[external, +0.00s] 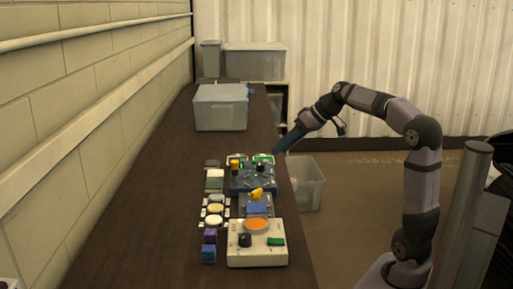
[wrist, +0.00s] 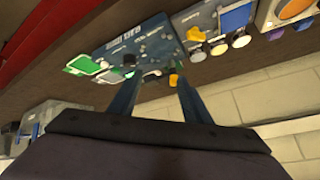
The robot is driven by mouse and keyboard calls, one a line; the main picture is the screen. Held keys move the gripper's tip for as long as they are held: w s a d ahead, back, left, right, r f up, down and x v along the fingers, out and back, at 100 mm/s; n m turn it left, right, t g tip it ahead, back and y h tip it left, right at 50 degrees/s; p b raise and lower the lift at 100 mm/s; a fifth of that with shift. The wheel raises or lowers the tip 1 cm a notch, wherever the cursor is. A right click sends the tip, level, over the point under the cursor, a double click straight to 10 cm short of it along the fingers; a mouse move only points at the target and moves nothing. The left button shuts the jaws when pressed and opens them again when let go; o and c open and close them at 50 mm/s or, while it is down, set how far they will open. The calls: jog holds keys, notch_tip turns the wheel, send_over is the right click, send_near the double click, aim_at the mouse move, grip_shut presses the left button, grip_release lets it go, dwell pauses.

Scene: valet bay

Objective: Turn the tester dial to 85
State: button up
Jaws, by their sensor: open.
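A blue box (external: 253,184) on the bench carries a dark knob (external: 260,168) and a yellow-topped post (external: 235,167). The box, with white lettering too small to read, shows in the wrist view (wrist: 135,45). Nearer the camera, a cream box (external: 258,258) has another black knob (external: 244,240), an orange disc and a green part. I cannot tell which knob is the tester dial, and no number is readable. My gripper (external: 279,150) is open and empty, above and behind the blue box at the bench's right edge. Its spread blue fingers (wrist: 158,92) show in the wrist view.
A smaller panel with a yellow lever (external: 257,193) sits between the two boxes. Several small round and square pieces line their left side. A lidded grey bin (external: 220,107) stands farther back. The bench's left side is clear.

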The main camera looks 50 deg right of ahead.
aim_at(265, 171)
jog(key=w+d+r+n+t+y+b, duration=0.1)
jog(key=w+d+r+n+t+b, duration=0.3)
jog(key=b, duration=1)
jog(key=shift+m+t, duration=0.5)
jog(key=f, duration=0.4)
jog(key=d+f, duration=0.1)
jog(key=f, duration=0.7)
jog(key=shift+w+d+f+p, duration=0.2)
jog(key=shift+w+d+p, duration=0.1)
jog(key=shift+w+p, duration=0.1)
jog(key=shift+p+x, duration=0.35)
jog(key=shift+x, duration=3.3)
jog(key=shift+s, duration=0.1)
jog(key=c, duration=1)
